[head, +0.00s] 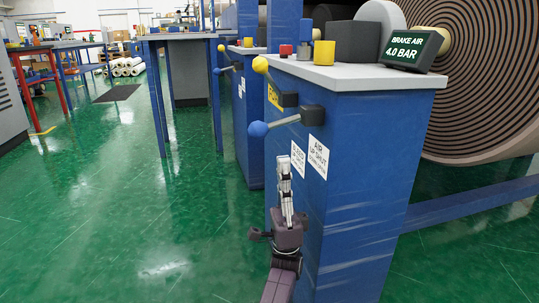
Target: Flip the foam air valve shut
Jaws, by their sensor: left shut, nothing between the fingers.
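Two levers stick out of the left face of a blue cabinet (365,150). The upper lever has a yellow knob (260,64) and slants up and left from its dark block. The lower lever has a blue knob (258,129) and points left, slightly down in the picture. A white label (318,156) below them reads "AIR UP SHUT", with smaller text; a second white label (298,160) is hard to read. I cannot tell which lever is the foam air valve. My left gripper (284,162) is shut and empty, pointing up below the blue knob, apart from both levers. My right gripper is out of view.
A large wound roll (485,90) is behind. A blue rail (470,203) runs right. Green floor (110,210) is clear to the left.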

